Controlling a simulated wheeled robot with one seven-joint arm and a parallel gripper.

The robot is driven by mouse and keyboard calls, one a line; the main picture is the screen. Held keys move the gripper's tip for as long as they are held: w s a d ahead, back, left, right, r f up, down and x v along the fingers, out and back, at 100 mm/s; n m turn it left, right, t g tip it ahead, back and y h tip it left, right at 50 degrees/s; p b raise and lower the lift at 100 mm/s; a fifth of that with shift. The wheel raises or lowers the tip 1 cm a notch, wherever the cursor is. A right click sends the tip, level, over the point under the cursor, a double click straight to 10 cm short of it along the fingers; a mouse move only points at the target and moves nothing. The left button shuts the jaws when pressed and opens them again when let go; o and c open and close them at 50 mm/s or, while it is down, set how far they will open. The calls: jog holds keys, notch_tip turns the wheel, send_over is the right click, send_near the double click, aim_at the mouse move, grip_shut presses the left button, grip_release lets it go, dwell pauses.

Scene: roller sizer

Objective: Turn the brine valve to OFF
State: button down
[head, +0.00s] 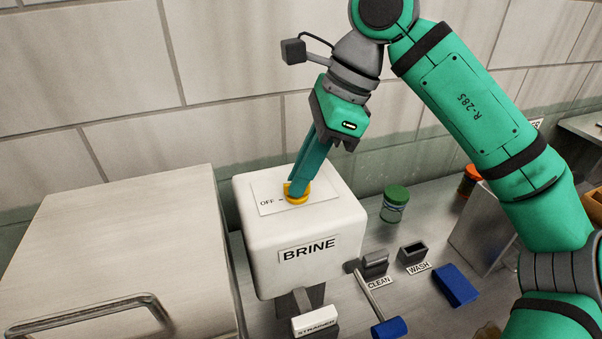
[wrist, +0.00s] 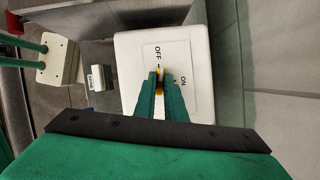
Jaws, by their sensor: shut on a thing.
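The brine valve is a yellow knob (head: 296,198) on a pale plate on top of the white box labelled BRINE (head: 350,238). My gripper (head: 298,190) reaches down from above, and its green fingers are shut on the knob. In the wrist view the knob (wrist: 160,74) shows as a thin yellow strip between the fingertips (wrist: 161,84). The strip's upper end lies close to the tick under the OFF label (wrist: 158,52). The ON label (wrist: 183,82) is to the right of the fingers. The fingers hide most of the knob.
A metal box with a bar handle (head: 90,312) stands left of the brine box. To the right are a green-lidded jar (head: 395,203), CLEAN (head: 379,283) and WASH (head: 418,268) labels with dark holders, and a blue block (head: 455,285). A tiled wall is behind.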

jog(key=shift+n+g, duration=0.3)
jog(key=shift+n, duration=0.5)
jog(key=c, duration=1.8)
grip_release()
jog(key=shift+r, duration=0.1)
jog(key=v, duration=1)
jog(key=shift+w+d+r, duration=0.1)
jog(key=shift+w+r, duration=0.05)
jog(key=shift+r, duration=0.2)
